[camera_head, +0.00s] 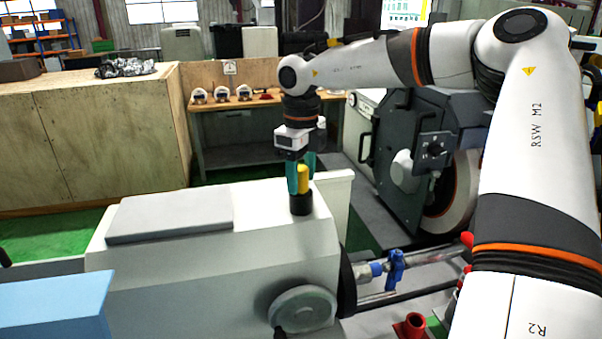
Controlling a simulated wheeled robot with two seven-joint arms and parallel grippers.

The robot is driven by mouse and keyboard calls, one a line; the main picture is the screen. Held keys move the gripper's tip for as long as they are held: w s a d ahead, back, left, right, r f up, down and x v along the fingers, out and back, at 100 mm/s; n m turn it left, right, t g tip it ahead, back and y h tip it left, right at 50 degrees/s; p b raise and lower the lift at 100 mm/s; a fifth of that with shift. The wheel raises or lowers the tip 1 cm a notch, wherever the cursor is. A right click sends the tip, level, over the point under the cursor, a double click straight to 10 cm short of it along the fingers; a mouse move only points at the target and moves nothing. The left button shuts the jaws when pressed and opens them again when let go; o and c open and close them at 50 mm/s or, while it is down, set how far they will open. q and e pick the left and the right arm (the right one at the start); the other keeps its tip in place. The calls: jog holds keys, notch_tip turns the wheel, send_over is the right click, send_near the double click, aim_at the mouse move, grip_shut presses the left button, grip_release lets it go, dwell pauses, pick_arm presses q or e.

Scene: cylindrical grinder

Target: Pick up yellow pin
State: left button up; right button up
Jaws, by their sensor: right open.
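The yellow pin (303,179) stands upright in a short black cylindrical holder (301,205) on top of the light grey machine housing. My right gripper (301,178) reaches down from above, with its green fingers around the upper part of the pin. The fingers are open, one on each side of the pin; whether either one touches it I cannot tell. My left gripper is not in view.
A flat grey plate (170,216) lies on the housing (215,262) left of the pin. The dark grinder wheel guard (410,150) stands to the right. A wooden bench (240,103) with several small gauges is behind. A blue block (50,308) is at the lower left.

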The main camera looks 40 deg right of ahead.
jog(key=shift+d+f, duration=0.1)
jog(key=shift+f, duration=0.45)
jog(key=shift+w, duration=0.1)
jog(key=c, duration=0.4)
jog(key=shift+r, duration=0.1)
grip_shut()
notch_tip(320, 180, up, 10)
jog(key=b, duration=0.3)
jog(key=shift+r, duration=0.5)
jog(key=shift+r+p, duration=2)
jog(key=shift+r, duration=0.75)
